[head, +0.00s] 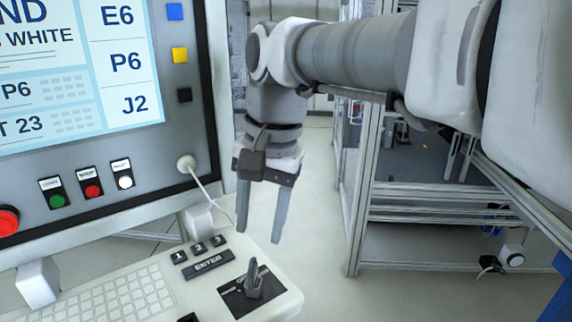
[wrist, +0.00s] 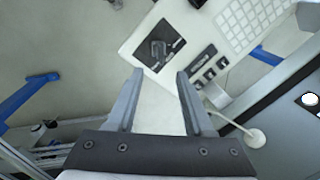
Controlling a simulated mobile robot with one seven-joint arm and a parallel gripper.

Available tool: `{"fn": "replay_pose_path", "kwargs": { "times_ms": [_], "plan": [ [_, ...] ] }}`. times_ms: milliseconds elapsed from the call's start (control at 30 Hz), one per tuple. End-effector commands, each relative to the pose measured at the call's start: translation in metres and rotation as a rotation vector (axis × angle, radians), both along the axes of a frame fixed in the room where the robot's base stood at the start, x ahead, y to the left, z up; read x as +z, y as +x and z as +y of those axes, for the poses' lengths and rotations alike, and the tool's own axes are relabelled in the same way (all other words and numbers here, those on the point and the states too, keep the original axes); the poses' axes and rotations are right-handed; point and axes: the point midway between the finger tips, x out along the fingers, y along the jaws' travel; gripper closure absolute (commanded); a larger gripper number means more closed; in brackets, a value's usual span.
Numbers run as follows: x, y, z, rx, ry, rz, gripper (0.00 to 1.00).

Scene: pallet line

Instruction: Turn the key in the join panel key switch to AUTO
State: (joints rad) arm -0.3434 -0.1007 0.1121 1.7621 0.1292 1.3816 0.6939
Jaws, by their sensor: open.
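The key (head: 254,277) stands upright in the black key switch plate (head: 238,302) at the right end of the keyboard shelf. In the wrist view the key (wrist: 158,50) and its dark plate (wrist: 170,60) lie beyond my fingertips. The lettering on the plate is too small to read, so I cannot tell which position the key points to. My gripper (head: 258,240) points down, open and empty, above and behind the key switch in the head view. Its two fingers also show apart in the wrist view (wrist: 159,72), with nothing between them.
The panel screen (head: 75,70) rises at the left, with green, red and white buttons below it. A white cable (head: 205,185) hangs from the panel near my gripper. Number keys and an ENTER key (head: 208,264) sit beside the switch. An aluminium frame (head: 360,200) stands at right.

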Motion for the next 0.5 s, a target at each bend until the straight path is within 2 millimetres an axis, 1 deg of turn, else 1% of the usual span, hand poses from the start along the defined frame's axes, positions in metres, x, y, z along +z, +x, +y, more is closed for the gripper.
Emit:
{"fn": "replay_pose_path", "kwargs": {
  "times_ms": [33, 200, 333, 500],
  "plan": [
    [-0.012, 0.000, 0.002, 0.002, -0.002, 0.004, 0.48],
    [-0.043, 0.001, 0.007, 0.001, -0.001, 0.003, 0.48],
    [-0.063, 0.002, 0.009, 0.001, -0.001, 0.002, 0.48],
    [-0.077, 0.003, 0.012, 0.000, -0.001, 0.001, 0.48]
  ]
}}
